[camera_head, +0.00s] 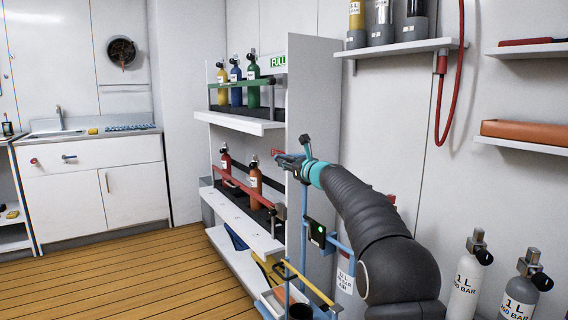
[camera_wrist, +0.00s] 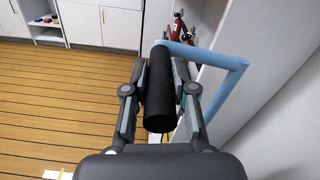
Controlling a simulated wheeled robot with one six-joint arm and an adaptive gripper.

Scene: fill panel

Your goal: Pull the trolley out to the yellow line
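The trolley (camera_head: 303,215) is a light-blue tube frame at the front end of the wall rack, at the foot of my arm. Its blue handle bar (camera_wrist: 215,58) bends across the wrist view and carries a black grip (camera_wrist: 160,90). My gripper (camera_wrist: 160,68) has one finger on each side of this grip; it also shows in the head view (camera_head: 278,156). I cannot tell whether the fingers press on the grip. The trolley's lower part is mostly hidden by my arm and the picture's edge. No yellow line can be made out on the floor.
A white rack (camera_head: 250,125) with several gas bottles stands just behind the trolley. Bottles (camera_head: 465,285) stand at the lower right, below wall shelves (camera_head: 520,143). A sink cabinet (camera_head: 90,185) is at the far left. The plank floor (camera_head: 120,275) at left is clear.

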